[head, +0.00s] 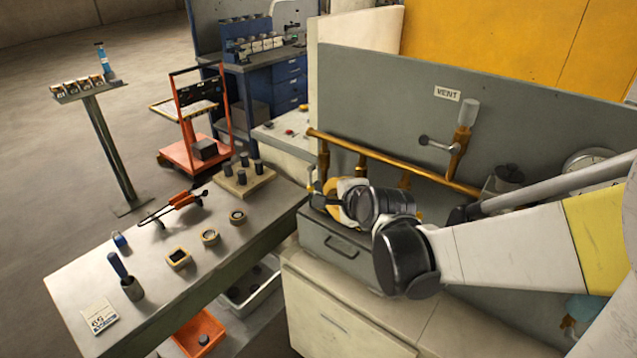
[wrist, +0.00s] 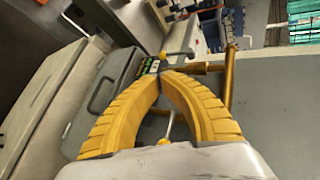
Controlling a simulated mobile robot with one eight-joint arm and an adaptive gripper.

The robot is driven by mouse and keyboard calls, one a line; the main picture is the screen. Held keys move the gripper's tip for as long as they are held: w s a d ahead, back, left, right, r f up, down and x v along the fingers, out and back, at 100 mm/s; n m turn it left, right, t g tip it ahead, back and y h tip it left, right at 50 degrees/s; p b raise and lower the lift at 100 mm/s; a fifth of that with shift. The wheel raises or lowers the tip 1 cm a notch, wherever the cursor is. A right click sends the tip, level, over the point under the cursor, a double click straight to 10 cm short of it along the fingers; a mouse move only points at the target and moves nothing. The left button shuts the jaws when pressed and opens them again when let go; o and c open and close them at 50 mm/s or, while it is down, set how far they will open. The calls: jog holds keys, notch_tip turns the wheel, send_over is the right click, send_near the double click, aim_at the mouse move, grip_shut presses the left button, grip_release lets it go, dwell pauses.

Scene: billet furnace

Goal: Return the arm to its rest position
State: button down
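My gripper (head: 338,192) is at the end of my arm in the head view, in front of the copper pipe and above the grey drawer box. My arm comes in from the right and stretches left across the panel. In the wrist view the two yellow fingers of my gripper (wrist: 161,77) curve together and their tips appear to meet. I see nothing held at the tips. A thin rod with a yellow ball (wrist: 163,142) shows in the gap between the fingers; I cannot tell whether it touches them.
The copper pipe (head: 390,160) runs along the grey panel (head: 380,85), with a vent valve (head: 458,140) at the right. The grey drawer box (head: 335,250) lies below my gripper. A workbench (head: 75,275) with small parts stands left. Open floor lies beyond it.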

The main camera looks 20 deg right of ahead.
jog(key=s+a+n+g+h+b, duration=0.1)
jog(key=s+n+g, duration=0.3)
jog(key=s+n, duration=1.3)
jog(key=s, duration=0.5)
jog(key=shift+s+a+r+n, duration=0.2)
jog(key=shift+s+n, duration=0.1)
jog(key=shift+n, duration=0.1)
